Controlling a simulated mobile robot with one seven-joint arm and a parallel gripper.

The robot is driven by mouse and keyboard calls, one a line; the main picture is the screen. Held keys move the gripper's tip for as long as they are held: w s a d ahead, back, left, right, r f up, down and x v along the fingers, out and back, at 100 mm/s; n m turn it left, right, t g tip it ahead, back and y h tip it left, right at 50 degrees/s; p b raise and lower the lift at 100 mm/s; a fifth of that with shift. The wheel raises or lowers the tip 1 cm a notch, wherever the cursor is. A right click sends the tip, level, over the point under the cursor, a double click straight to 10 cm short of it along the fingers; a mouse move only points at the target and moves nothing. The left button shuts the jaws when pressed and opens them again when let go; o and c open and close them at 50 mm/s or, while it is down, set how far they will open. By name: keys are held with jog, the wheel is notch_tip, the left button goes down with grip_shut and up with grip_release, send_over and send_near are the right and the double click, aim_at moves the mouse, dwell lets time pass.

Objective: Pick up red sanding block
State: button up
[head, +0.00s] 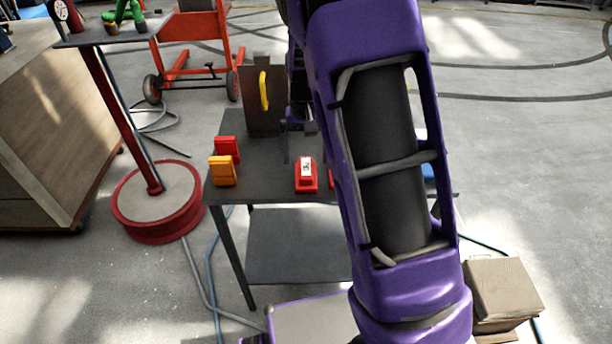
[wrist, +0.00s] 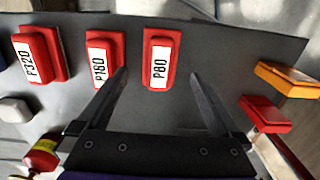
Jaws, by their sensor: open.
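Several red sanding blocks with white labels lie on the dark table. In the wrist view, the P80 block (wrist: 158,52) lies just beyond and between my gripper's (wrist: 159,74) open fingertips. A second red block (wrist: 103,42), its label partly covered by the left finger, lies left of it. The P320 block (wrist: 38,54) is farther left. In the head view, one labelled red block (head: 306,182) shows beside my arm, and a sliver of another red one is mostly hidden by the arm. My gripper is empty; in the head view my arm mostly hides it.
A plain red block (wrist: 263,114) and an orange block (wrist: 288,80) lie at the right in the wrist view. An upright dark panel with a yellow handle (head: 264,91) stands at the table's back. A red-and-yellow item (wrist: 41,158) sits lower left.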

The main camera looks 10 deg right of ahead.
aim_at(306, 167)
jog(key=shift+f+b, duration=0.5)
jog(key=shift+f, duration=2.25)
jog(key=c, duration=1.5)
